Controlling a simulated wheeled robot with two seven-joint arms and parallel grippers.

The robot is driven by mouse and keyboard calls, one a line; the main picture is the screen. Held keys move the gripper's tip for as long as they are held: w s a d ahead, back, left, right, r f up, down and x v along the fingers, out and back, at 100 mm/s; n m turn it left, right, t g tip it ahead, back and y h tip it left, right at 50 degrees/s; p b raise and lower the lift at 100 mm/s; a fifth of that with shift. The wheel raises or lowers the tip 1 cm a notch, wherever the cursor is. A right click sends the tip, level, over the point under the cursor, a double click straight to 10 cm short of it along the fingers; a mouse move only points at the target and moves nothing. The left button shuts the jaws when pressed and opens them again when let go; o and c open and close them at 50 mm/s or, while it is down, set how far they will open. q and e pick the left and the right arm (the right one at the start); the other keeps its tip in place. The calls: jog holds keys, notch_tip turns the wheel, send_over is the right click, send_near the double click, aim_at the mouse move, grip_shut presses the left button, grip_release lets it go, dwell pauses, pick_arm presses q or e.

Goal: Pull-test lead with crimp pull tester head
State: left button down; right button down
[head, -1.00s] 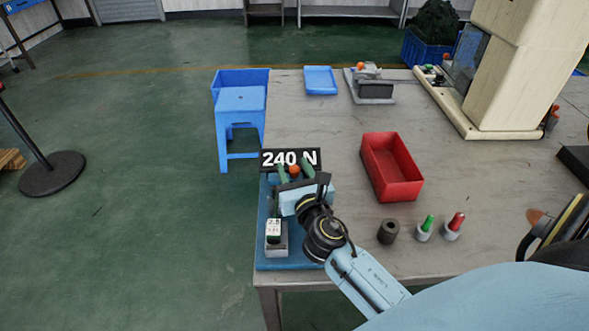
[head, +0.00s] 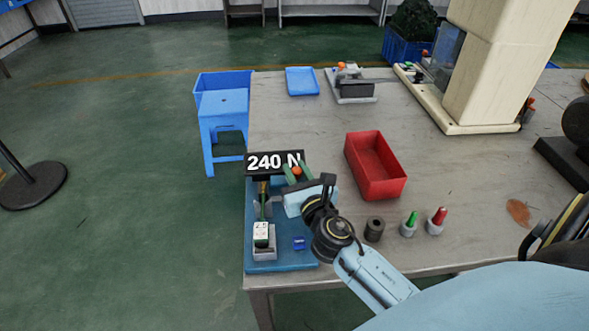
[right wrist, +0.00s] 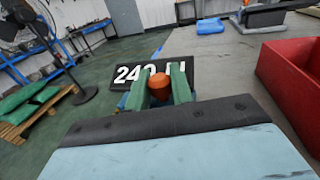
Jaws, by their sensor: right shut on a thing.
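The pull tester has a blue base plate (head: 283,263) at the table's near left corner and a black sign (head: 265,162) reading "240 N". A white-topped grey block (head: 264,245) stands on the plate, with a dark green lead-like strip (head: 263,208) rising behind it toward a brass-coloured part. A small blue piece (head: 299,243) lies on the plate. My right gripper (head: 298,171) has its green fingers shut on an orange ball knob (right wrist: 160,86), right of the sign's middle. What lies under the gripper is hidden. My left gripper is out of view.
A dark cylinder (head: 374,230), a green-topped piece (head: 409,225) and a red-topped piece (head: 436,222) stand nearby. Another fixture (head: 353,88) and a blue tray (head: 301,82) sit farther back.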

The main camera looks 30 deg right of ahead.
jog(key=shift+s+d, duration=0.1)
jog(key=shift+d, duration=0.25)
jog(key=c, duration=1.3)
grip_release()
jog(key=shift+s+d, duration=0.1)
jog(key=shift+o, duration=0.2)
jog(key=shift+s+a, duration=0.2)
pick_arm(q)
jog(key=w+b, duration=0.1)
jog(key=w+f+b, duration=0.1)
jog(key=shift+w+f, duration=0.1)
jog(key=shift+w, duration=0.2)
pick_arm(e)
jog(key=v, duration=1.3)
